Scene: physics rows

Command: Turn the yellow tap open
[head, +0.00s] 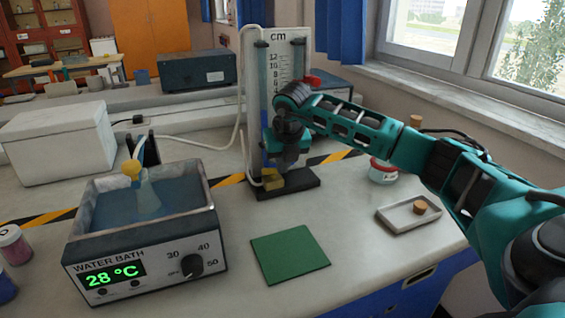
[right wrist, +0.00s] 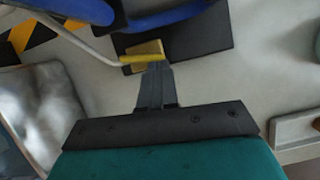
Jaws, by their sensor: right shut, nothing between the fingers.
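The yellow tap (head: 272,179) sits low at the foot of the white "cm" scale board (head: 268,75), just above its black base (head: 300,188). In the right wrist view the tap (right wrist: 147,48) shows as a dull yellow block with a brighter yellow strip along its near edge. My right gripper (head: 283,165) reaches down from the right in front of the board. Its fingers (right wrist: 155,66) are shut and empty, with their tips right at the bright strip. I cannot tell whether they touch it. My left gripper is not in view.
A water bath (head: 140,250) reading 28 °C, with a flask in it, stands to the left. A green mat (head: 290,254) lies in front. A small tray (head: 408,214) with a cork and a red-lidded tub (head: 383,172) are to the right. A pale tube (head: 200,143) runs behind.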

